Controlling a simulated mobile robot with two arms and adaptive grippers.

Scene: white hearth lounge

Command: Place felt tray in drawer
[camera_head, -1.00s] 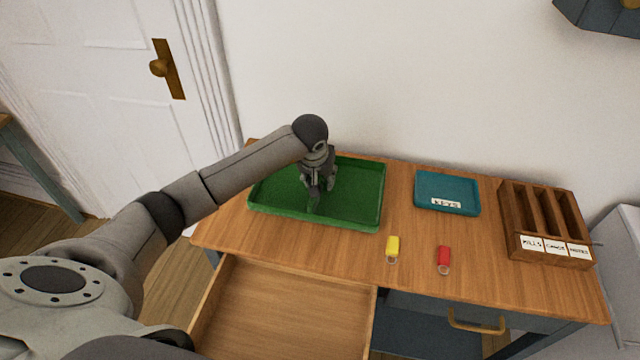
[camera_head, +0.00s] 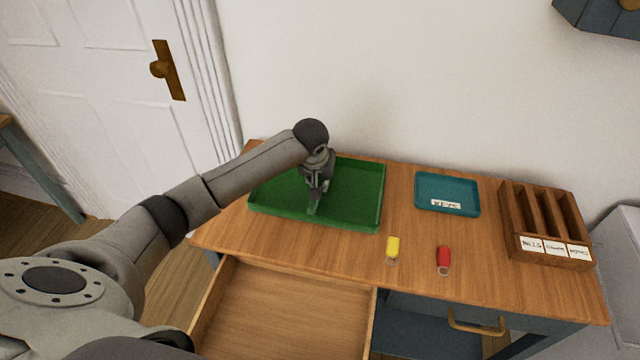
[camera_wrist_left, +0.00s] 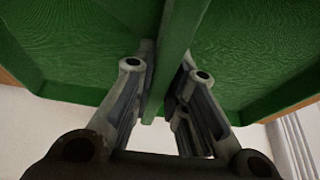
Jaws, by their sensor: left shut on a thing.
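The green felt tray (camera_head: 345,223) is on the left part of the wooden desk top, and its interior looks empty. My left gripper (camera_head: 314,207) points down into the tray. In the left wrist view its fingers (camera_wrist_left: 165,75) are shut on an upright green strip of the tray (camera_wrist_left: 175,35), one finger on each side. The tray looks level; I cannot tell any gap under it. The open wooden drawer (camera_head: 290,310) is below the desk's front edge and its visible floor is bare. My right gripper is not in view.
A yellow key tag (camera_head: 393,245) and a red key tag (camera_head: 443,256) lie right of the green tray. Behind them is a teal tray (camera_head: 447,187) labelled KEYS. A wooden sorter (camera_head: 545,225) stands at the right end. A wall is behind the desk.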

